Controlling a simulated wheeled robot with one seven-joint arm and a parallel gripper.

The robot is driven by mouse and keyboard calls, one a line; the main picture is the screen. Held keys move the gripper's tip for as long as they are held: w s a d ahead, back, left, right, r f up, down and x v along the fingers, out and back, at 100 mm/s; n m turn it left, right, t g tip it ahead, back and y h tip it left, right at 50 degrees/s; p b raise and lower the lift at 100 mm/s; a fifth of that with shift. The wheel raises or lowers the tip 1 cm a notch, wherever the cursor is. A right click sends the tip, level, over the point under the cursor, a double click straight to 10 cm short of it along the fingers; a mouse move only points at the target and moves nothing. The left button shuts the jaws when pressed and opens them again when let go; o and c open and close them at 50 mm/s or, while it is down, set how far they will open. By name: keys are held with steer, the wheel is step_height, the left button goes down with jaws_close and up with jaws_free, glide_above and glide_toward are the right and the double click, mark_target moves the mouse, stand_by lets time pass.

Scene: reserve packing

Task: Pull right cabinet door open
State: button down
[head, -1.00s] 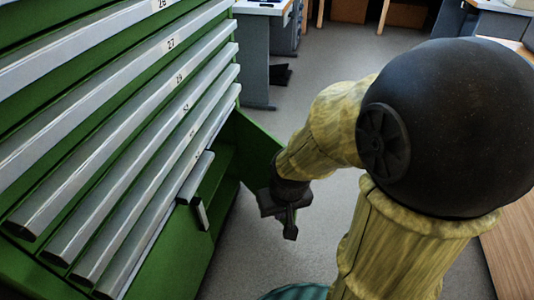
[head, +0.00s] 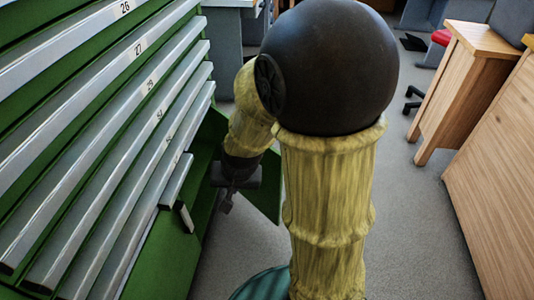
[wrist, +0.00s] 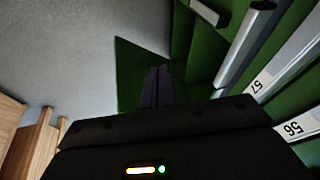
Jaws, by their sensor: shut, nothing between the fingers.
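The right cabinet door (head: 268,195) is a green panel standing swung out from the far end of the green cabinet, partly hidden behind my arm. It also shows in the wrist view (wrist: 133,75), just beyond the fingers. The opening beside it shows a dark green interior (head: 204,160). My gripper (head: 227,206) is shut and empty, pointing down in front of the opening, near the door's inner side. In the wrist view my gripper's fingers (wrist: 156,86) are together and overlap the door. I cannot tell whether they touch it. The other door (head: 160,255) is closed, with a handle (head: 184,217).
Long grey drawer handles (head: 120,180) jut out from the cabinet on the left. A wooden desk (head: 500,170) stands on the right, with another wooden unit (head: 462,75) behind it. Grey floor (head: 410,230) is free between cabinet and desk.

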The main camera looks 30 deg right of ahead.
steer(key=w+m+t+h+p, duration=0.1)
steer(key=w+m+t+p, duration=0.15)
steer(key=w+m, duration=0.65)
steer(key=d+f+m+g+h+p, duration=0.1)
steer(key=d+m+h+p, duration=0.2)
steer(key=m, duration=0.6)
steer(key=w+d+f+m+g+h+p, duration=0.1)
steer(key=d+f+m+g+h+p, duration=0.1)
steer(key=m, duration=0.7)
steer(key=d+h+p, duration=0.1)
steer(key=h+p, duration=0.1)
steer(key=h, duration=0.1)
steer(key=shift+w+f+m+h, duration=0.25)
steer(key=shift+m+h, duration=0.05)
steer(key=shift+d+g, duration=0.1)
steer(key=shift+g, duration=0.15)
steer(key=b, duration=0.3)
glide_toward(268, 157)
steer(key=s+d+f, duration=0.1)
steer(key=s+f, duration=0.1)
steer(key=s, duration=0.1)
steer(key=d, duration=0.2)
steer(key=w+d, duration=0.1)
steer(key=d, duration=0.1)
steer(key=shift+r, duration=0.1)
